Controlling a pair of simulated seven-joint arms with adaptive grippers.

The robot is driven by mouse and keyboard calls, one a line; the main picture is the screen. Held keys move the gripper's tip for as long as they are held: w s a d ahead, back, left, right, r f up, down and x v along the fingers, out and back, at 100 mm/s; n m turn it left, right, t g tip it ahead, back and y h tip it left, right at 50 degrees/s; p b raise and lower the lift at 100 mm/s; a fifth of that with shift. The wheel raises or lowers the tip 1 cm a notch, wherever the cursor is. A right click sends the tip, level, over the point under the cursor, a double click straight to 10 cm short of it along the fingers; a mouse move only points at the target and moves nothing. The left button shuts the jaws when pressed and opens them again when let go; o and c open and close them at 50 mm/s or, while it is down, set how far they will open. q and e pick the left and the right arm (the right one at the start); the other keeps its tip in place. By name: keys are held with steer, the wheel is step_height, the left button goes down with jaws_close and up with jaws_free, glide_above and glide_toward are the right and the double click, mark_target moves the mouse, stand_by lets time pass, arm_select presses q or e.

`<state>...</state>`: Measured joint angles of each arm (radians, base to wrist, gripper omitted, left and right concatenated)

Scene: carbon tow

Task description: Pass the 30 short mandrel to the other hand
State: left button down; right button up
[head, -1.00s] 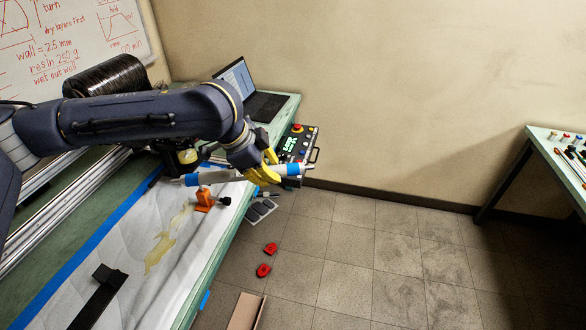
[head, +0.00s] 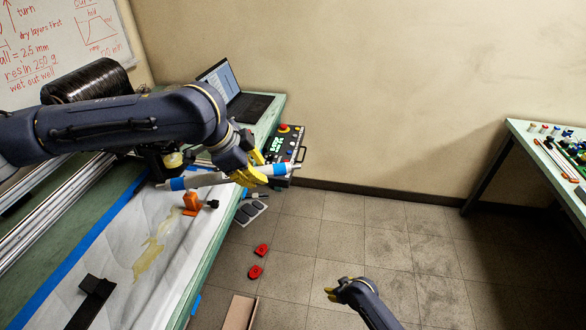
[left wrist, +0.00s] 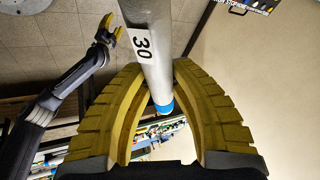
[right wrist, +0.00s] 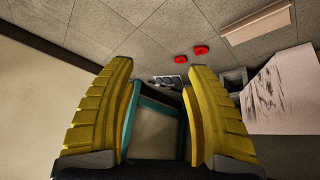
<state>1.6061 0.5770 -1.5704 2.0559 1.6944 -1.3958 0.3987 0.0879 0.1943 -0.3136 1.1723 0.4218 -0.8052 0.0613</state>
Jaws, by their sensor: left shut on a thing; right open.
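The 30 short mandrel (head: 210,179) is a silver tube with blue bands near both ends. It is held out over the bench's right edge in the head view. My left gripper (head: 250,177) is shut on it; in the left wrist view the label "30" shows on the mandrel (left wrist: 150,60) between the yellow fingers (left wrist: 160,85). My right gripper (head: 332,291) is open and empty, low in the head view over the floor, well apart from the mandrel. It also shows at the upper left of the left wrist view (left wrist: 106,30). The right wrist view shows nothing between its fingers (right wrist: 162,75).
Red pieces (head: 261,250) lie on the floor. Another table (head: 545,160) stands at right. The space between my grippers is clear.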

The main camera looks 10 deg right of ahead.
steer(key=w+a+r+n+t+y, duration=0.1)
steer(key=w+a+r, duration=0.1)
steer(key=w+r, duration=0.7)
steer(key=w+a+r+n+t+y, duration=0.1)
steer(key=w+a+r, duration=0.35)
steer(key=r, duration=0.85)
step_height(320, 180, up, 44)
steer(key=n+t+y, duration=0.3)
steer(key=n, duration=0.7)
glide_above(279, 169)
steer(key=w+d, duration=0.7)
steer(key=s+a+n, duration=0.1)
steer(key=s, duration=0.2)
steer(key=s+a+f+n, duration=0.1)
steer(key=s+n, duration=0.1)
steer(key=s, duration=0.2)
steer(key=s+a+f+n+g, duration=0.1)
steer(key=s+a+n, duration=0.1)
steer(key=s, duration=0.1)
steer(key=shift+s+f, duration=0.15)
steer(key=shift+s, duration=0.1)
steer(key=shift+s+a+f+n, duration=0.1)
steer(key=shift+a+n, duration=0.05)
steer(key=shift+n, duration=0.15)
steer(key=shift+a+f+y, duration=0.2)
steer(key=shift+f+y, duration=0.05)
steer(key=shift+y, duration=0.05)
steer(key=shift+x, duration=3.3)
